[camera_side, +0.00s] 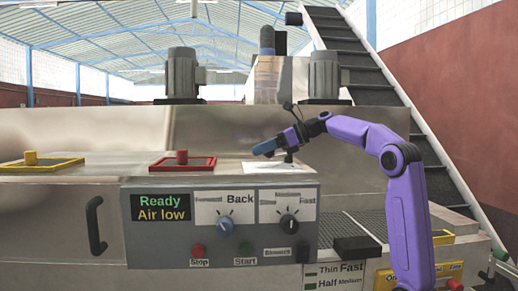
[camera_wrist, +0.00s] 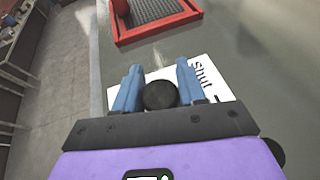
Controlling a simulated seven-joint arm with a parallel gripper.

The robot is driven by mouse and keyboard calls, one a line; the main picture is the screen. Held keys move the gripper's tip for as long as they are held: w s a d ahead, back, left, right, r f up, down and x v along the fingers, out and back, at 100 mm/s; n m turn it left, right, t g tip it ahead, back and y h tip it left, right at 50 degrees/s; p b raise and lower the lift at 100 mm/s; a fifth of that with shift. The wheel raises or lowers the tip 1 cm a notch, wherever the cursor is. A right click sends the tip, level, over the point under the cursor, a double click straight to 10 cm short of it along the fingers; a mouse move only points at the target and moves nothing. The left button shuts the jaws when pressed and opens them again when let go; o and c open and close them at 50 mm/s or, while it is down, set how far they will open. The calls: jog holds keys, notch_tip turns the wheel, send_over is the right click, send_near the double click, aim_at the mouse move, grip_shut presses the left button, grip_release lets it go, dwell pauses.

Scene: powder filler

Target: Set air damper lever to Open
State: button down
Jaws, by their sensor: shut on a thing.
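The air damper lever shows in the wrist view as a round black knob (camera_wrist: 160,95) between the two blue fingers of my gripper (camera_wrist: 158,70). The fingers are shut on it. In the side view my gripper (camera_side: 262,148) reaches left, low over the machine top, with a short dark post (camera_side: 289,156) under it that looks like the lever. A white label plate (camera_side: 275,168) lies beneath. In the wrist view the plate (camera_wrist: 216,88) reads "Shut" to the right of the fingers. The rest of its text is hidden by my gripper.
A red-framed hatch (camera_side: 183,164) lies left of my gripper, and a yellow-framed one (camera_side: 40,163) farther left. The control panel (camera_side: 220,225) below shows "Ready" and "Air low" on its display (camera_side: 160,207). Motors (camera_side: 182,75) stand behind. The machine top between hatch and plate is clear.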

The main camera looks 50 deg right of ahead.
aim_at(286, 170)
jog(key=s+n+g+y, duration=0.1)
jog(key=s+n+y, duration=0.1)
jog(key=s+n+g+y, duration=0.1)
jog(key=s+n+g, duration=0.1)
jog(key=shift+s+d+g+y, duration=0.2)
jog(key=shift+g+y, duration=0.1)
jog(key=shift+y, duration=0.1)
jog(key=shift+s+d+n+g+y, duration=0.3)
jog(key=shift+s+n+g+y, duration=0.1)
jog(key=shift+s+n+g, duration=0.45)
jog(key=shift+s+d+n+g+y, duration=0.25)
jog(key=shift+s+n+g+y, duration=0.25)
jog(key=shift+n+g, duration=0.5)
jog(key=shift+s, duration=0.15)
jog(key=c, duration=0.7)
grip_release()
jog(key=shift+c, duration=0.2)
